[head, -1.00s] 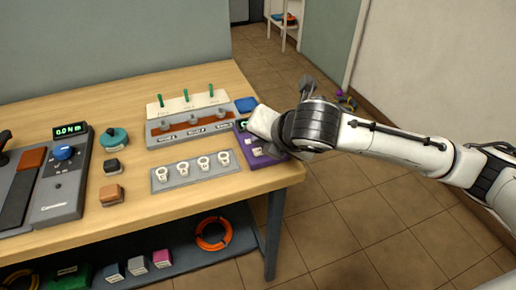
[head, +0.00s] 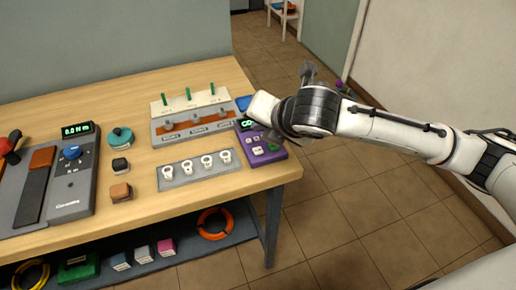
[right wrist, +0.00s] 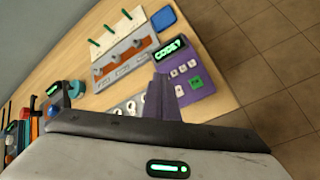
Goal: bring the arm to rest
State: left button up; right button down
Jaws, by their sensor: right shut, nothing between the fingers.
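My right arm reaches in from the right in the head view. Its gripper (head: 273,138) is shut and empty, close to the purple keypad box (head: 264,157) at the table's right end. In the right wrist view the shut fingers (right wrist: 161,97) stand in front of the keypad box (right wrist: 188,75), whose green display reads "CODE?". Part of the keypad is hidden behind the fingers there. I cannot tell the exact gap between the fingertips and the box. My left gripper is not in view.
The wooden table (head: 140,225) holds a panel with green levers (head: 190,101), a grey strip with white rings (head: 199,170), a blue block (head: 243,103), a teal knob (head: 120,136) and a grey meter unit (head: 72,185).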

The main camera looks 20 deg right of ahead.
dwell(0.3)
jog(key=s+a+f+m, duration=0.1)
jog(key=s, duration=0.1)
jog(key=s+a+f+m+y, duration=0.1)
jog(key=s+a+f+m, duration=0.1)
jog(key=s+a+f+m+g, duration=0.1)
jog(key=s+a, duration=0.1)
jog(key=shift+a+f+m+y, duration=0.25)
jog(key=shift+m+y, duration=0.05)
jog(key=s+d+f+m+g+h, duration=0.1)
jog(key=s+d+f+m+g, duration=0.1)
jog(key=s+d+f+m, duration=0.4)
jog(key=s+d+f+m+g+h, duration=0.1)
jog(key=s+d+f+m, duration=0.15)
jog(key=s+m, duration=0.65)
jog(key=s+d+f+m+g+h, duration=0.1)
jog(key=s+d+f+m+g, duration=0.15)
jog(key=s+f+m, duration=0.4)
jog(key=w+a+f+t+y, duration=0.2)
jog(key=a+f+t, duration=0.3)
jog(key=f, duration=0.5)
jog(key=shift+w+f+t+y, duration=0.2)
jog(key=shift+t+y, duration=0.1)
jog(key=shift+t, duration=0.15)
jog(key=shift+m, duration=0.25)
